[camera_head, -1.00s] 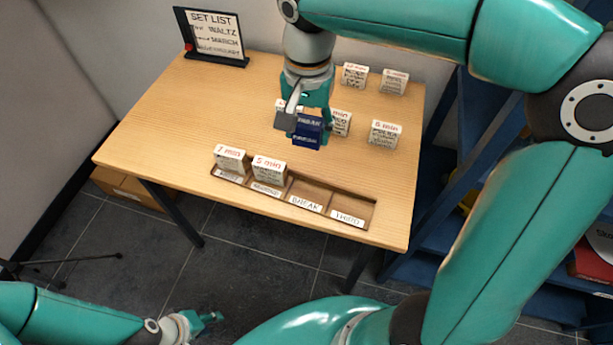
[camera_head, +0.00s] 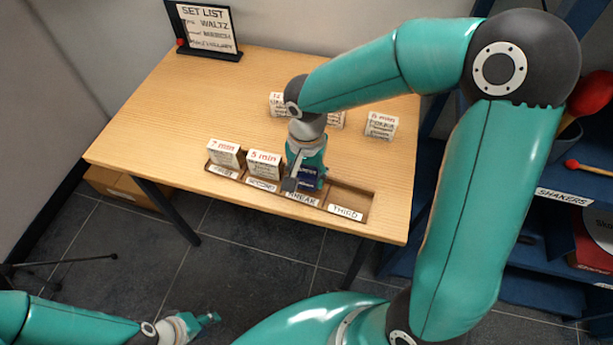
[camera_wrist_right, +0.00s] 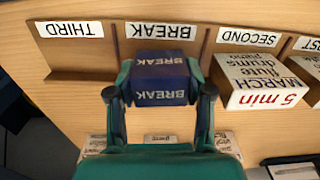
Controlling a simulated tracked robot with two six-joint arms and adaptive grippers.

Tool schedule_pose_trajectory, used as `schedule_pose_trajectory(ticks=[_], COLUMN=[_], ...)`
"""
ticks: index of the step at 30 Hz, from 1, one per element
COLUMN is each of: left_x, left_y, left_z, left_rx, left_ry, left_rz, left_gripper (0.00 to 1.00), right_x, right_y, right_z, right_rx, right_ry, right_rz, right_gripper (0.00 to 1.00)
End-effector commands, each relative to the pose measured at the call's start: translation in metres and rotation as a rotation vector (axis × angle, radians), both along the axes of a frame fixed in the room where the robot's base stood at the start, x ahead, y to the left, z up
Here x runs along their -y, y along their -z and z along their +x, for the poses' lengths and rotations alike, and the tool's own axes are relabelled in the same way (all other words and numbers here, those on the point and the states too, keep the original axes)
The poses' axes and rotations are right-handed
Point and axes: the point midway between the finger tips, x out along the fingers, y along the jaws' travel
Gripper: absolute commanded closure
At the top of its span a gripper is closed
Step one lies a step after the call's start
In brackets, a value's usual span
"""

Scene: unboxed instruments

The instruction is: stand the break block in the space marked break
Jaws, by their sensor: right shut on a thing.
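The dark blue break block (camera_wrist_right: 160,82) is held between the fingers of my right gripper (camera_wrist_right: 160,95) in the right wrist view. In the head view the block (camera_head: 308,180) shows partly behind the right gripper (camera_head: 304,182), over the space marked BREAK. The BREAK label (camera_wrist_right: 160,31) lies just beyond the block. Whether the block touches the rack's floor I cannot tell. The wooden rack (camera_head: 355,191) has the THIRD space empty. White blocks marked 7 min (camera_head: 224,153) and 5 min (camera_head: 263,164) stand in the two left spaces. My left gripper (camera_head: 209,319) is low at the bottom left, away from the table; it looks open.
Several white blocks, including one at the right (camera_head: 381,125), stand farther back on the table (camera_head: 170,115). The set list board (camera_head: 207,31) stands at the back left. Blue shelves (camera_head: 560,215) are at the right. The 5 min block is close beside the gripper.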

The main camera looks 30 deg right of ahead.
Motion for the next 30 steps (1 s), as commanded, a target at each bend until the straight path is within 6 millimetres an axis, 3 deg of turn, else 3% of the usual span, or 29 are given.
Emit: schedule_pose_trajectory(ticks=[3, 14, 15, 18, 19, 30], left_x=[0.0, 0.0, 0.0, 0.0, 0.0, 0.0], left_y=[0.0013, 0.0052, 0.0038, 0.0035, 0.0035, 0.0003], left_z=[0.0, 0.0, -0.0001, 0.0, 0.0, 0.0], left_rx=[0.0, 0.0, 0.0, 0.0, 0.0, 0.0], left_ry=[0.0, 0.0, 0.0, 0.0, 0.0, 0.0], left_rz=[0.0, 0.0, 0.0, 0.0, 0.0, 0.0], left_gripper=[0.6, 0.6, 0.6, 0.6, 0.6, 0.6], right_x=[-0.0002, 0.0003, 0.0003, 0.0003, 0.0003, 0.0003], right_y=[0.0113, 0.0152, 0.0137, 0.0134, 0.0134, 0.0105], right_z=[-0.0004, -0.0003, -0.0003, -0.0004, -0.0004, -0.0003], right_rx=[-0.001, 0.001, 0.001, 0.001, 0.001, 0.001], right_ry=[-0.002, 0.0, 0.0, 0.0, 0.0, 0.0], right_rz=[0.001, 0.001, 0.001, 0.001, 0.001, 0.001], right_gripper=[0.84, 0.84, 0.44, 0.27, 0.24, 0.24])
